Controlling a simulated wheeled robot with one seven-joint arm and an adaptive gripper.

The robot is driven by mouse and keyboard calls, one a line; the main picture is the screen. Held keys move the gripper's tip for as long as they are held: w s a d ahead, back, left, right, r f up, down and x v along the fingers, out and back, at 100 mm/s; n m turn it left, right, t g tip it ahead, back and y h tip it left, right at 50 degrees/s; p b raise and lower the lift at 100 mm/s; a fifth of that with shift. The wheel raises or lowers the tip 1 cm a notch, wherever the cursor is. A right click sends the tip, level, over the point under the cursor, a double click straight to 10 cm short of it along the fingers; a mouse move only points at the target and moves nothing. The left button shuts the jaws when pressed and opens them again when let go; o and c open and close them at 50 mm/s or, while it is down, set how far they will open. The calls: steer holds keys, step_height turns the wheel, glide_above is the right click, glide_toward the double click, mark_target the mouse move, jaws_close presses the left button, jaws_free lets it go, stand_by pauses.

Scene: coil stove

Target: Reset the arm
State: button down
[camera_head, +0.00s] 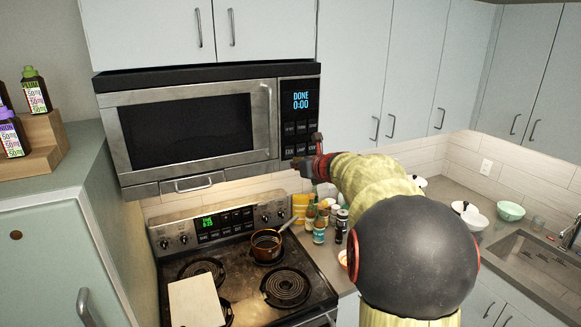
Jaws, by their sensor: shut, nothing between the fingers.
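My gripper (299,163) is at the end of my yellow-sleeved arm, raised in front of the microwave's lower right corner. It is shut and holds nothing. The microwave (190,128) hangs above the stove, its door shut and its display reading "DONE 0:00". The gripper overlaps the lower part of the button panel (300,118); I cannot tell whether it touches it. My arm hides part of the counter and backsplash behind it.
The coil stove (245,290) holds a copper-coloured pot (266,246) and a pale flat board (195,302). Several bottles and jars (320,230) stand right of it. White bowls (473,217), a green bowl (510,211) and a sink (535,262) are at the right.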

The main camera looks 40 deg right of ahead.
steer(key=s+d+f+m+g+h, duration=0.45)
steer(key=s+d+m, duration=0.3)
steer(key=m, duration=0.75)
steer(key=s+a+f+m+g+b, duration=0.2)
steer(key=s+a+f+m+b, duration=0.15)
steer(key=s+f+m, duration=0.4)
steer(key=s+a+f+m+y+b, duration=0.2)
steer(key=s+a+f+b, duration=0.4)
steer(key=a, duration=0.9)
steer(key=s+a+f+m+y+b, duration=0.3)
steer(key=s+a+f+b, duration=0.3)
steer(key=a, duration=1)
steer(key=s+a+f+m+g+y+b, duration=0.1)
steer(key=s+a+f+m+y+b, duration=0.2)
steer(key=a+f+b, duration=0.8)
steer(key=s+a+f+m, duration=0.2)
steer(key=s+a+f, duration=0.1)
steer(key=a+f, duration=0.1)
steer(key=shift+a+f+b, duration=0.25)
steer(key=shift+a+b, duration=0.05)
steer(key=shift+b, duration=0.05)
